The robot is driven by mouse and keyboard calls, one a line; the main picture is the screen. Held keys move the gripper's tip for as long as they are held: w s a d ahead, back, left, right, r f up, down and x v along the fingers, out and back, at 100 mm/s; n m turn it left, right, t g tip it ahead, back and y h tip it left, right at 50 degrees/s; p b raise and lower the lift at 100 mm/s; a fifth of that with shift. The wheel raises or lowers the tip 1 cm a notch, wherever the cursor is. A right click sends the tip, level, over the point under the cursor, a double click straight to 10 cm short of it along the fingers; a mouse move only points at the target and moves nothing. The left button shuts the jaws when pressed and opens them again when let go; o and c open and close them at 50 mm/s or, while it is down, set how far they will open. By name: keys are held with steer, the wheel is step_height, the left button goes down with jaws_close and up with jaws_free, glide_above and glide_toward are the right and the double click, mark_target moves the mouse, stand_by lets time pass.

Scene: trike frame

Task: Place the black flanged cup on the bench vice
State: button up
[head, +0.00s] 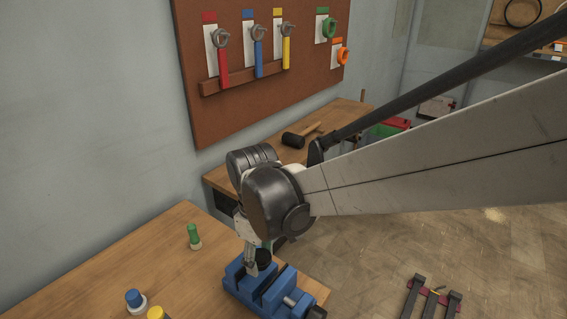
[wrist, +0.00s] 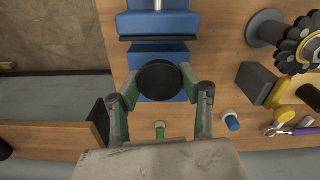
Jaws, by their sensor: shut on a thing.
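The black flanged cup (wrist: 158,80) shows in the wrist view as a dark round disc between the two fingers of my gripper (wrist: 160,83), which is shut on it. In the head view the cup (head: 264,257) is a small dark shape, partly hidden by my gripper (head: 254,262). The blue bench vice (head: 262,291) stands on the wooden bench beneath. In the wrist view the vice (wrist: 158,23) spans the top, and blue parts show around the cup. The cup is over the vice; whether it touches the vice I cannot tell.
A green-topped peg (head: 194,236), a blue-topped peg (head: 136,300) and a yellow one (head: 157,313) stand on the bench left of the vice. The wrist view shows a dark grey block (wrist: 257,82) and several tools at the right. A mallet (head: 299,137) lies on the bench behind.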

mark_target(262, 275)
steer(key=shift+w+f, duration=0.15)
steer(key=shift+f, duration=1.95)
steer(key=shift+f, duration=0.2)
steer(key=o, duration=1.2)
steer(key=shift+r, duration=0.15)
